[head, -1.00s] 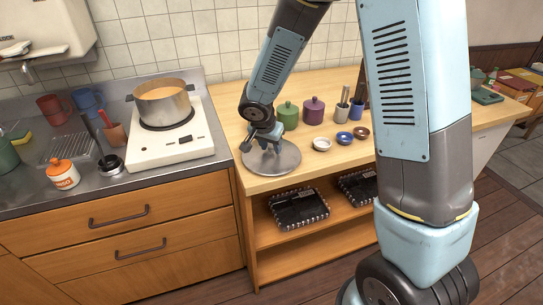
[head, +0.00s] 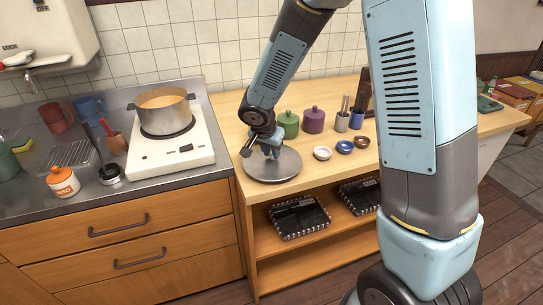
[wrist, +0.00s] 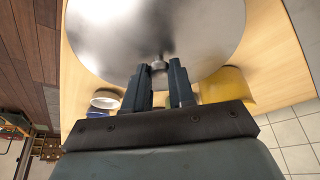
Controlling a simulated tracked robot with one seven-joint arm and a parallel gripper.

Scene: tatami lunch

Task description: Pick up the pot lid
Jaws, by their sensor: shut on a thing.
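The pot lid (head: 279,169) is a round grey metal disc at the left end of the wooden counter. My gripper (head: 272,150) is over its middle, pointing down. In the wrist view the lid (wrist: 110,35) fills the top of the picture, and my gripper (wrist: 160,74) is shut on its small knob (wrist: 159,63). I cannot tell whether the lid rests on the counter or is just above it. The pot (head: 163,110), open and holding orange-brown contents, stands on the white stove (head: 150,153) to the left.
Green (head: 288,125) and purple (head: 313,120) lidded jars stand behind the lid. A white bowl (head: 322,153), a blue bowl (head: 345,147) and a utensil cup (head: 342,122) are to its right. Black trays (head: 299,217) lie on the shelf below. The counter's front edge is close to the lid.

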